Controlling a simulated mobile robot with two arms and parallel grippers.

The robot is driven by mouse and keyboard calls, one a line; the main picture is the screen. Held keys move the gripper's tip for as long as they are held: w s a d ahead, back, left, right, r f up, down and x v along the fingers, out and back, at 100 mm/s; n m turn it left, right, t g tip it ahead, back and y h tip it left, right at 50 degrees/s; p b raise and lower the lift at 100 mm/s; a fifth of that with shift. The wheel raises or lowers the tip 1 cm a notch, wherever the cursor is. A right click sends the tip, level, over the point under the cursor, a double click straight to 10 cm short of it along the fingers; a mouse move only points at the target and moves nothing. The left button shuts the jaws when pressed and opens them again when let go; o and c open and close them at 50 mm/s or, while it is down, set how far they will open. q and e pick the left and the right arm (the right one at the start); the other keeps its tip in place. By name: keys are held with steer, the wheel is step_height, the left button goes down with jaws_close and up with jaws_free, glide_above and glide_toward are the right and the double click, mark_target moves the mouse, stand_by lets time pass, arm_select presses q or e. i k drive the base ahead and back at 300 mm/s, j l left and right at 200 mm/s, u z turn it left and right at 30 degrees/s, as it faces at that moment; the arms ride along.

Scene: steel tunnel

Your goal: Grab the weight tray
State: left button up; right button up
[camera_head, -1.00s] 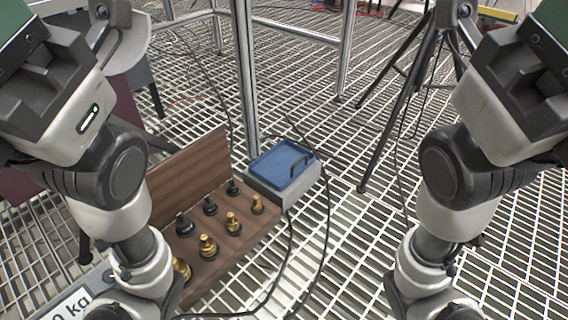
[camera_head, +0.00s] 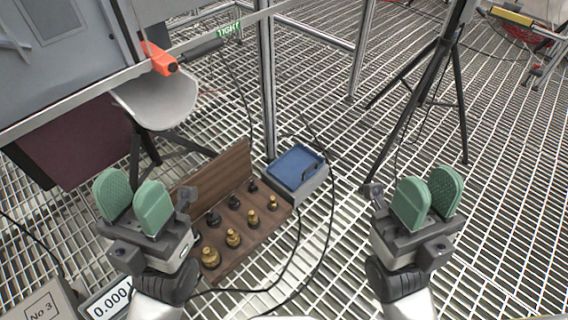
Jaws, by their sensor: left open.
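A brown wooden weight tray (camera_head: 222,176) with a raised back board stands on the grating, left of centre. It holds two rows of weights: dark ones along the back board and brass ones (camera_head: 233,238) in front. Its left end is partly hidden behind my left gripper. My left gripper (camera_head: 133,198) has green pads, is open and appears empty, left of the wooden tray in the picture. My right gripper (camera_head: 428,198) also has green pads, with a gap between them and nothing in it. It is well to the right of the tray.
A grey box with a blue top (camera_head: 295,167) stands at the tray's right end. Black cables run in front of it. A tripod (camera_head: 436,85) stands at the back right, and a metal post (camera_head: 267,85) behind the tray. A scale display (camera_head: 110,300) is at lower left.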

mark_target(297, 165)
steer(key=i+l+u, duration=0.1)
steer(key=u, duration=0.3)
steer(key=l+u, duration=0.15)
steer(key=u, duration=0.2)
steer(key=i+l+u, duration=0.1)
steer(key=u, duration=0.3)
steer(key=l+u, duration=0.2)
steer(key=u, duration=0.15)
steer(key=l+u, duration=0.45)
steer(key=l, duration=1.4)
